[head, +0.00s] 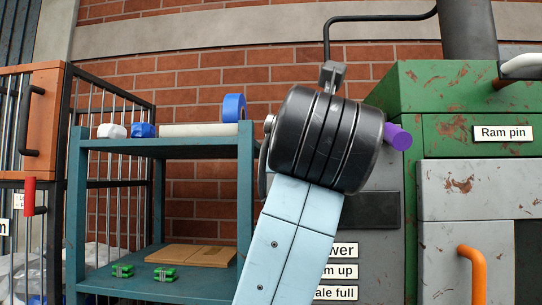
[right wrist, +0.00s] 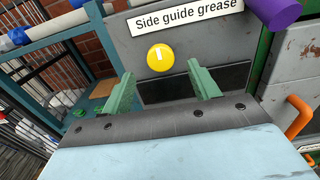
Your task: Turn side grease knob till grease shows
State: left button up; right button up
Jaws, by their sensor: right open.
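In the right wrist view the yellow round knob (right wrist: 153,62) with a white mark sits on a grey panel, just below the label "Side guide grease" (right wrist: 190,14). My right gripper (right wrist: 160,72) has two green fingers spread apart, one to each side below the knob, with nothing between them. The knob appears just beyond the fingertips; I cannot tell the exact gap. In the head view my arm's black wrist and pale blue link cover the knob, the label and the right gripper. My left gripper is in neither view.
A purple cylinder (head: 397,136) sticks out close to the right of my wrist. A dark rectangular recess or plate (right wrist: 215,82) lies below the knob. An orange handle (head: 473,272) is at lower right. A teal shelf (head: 160,147) with a blue tape roll stands left.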

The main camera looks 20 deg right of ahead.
jog(key=x, duration=0.5)
jog(key=shift+w+p, duration=0.15)
jog(key=shift+p, duration=0.25)
jog(key=c, duration=1)
jog(key=shift+o, duration=0.2)
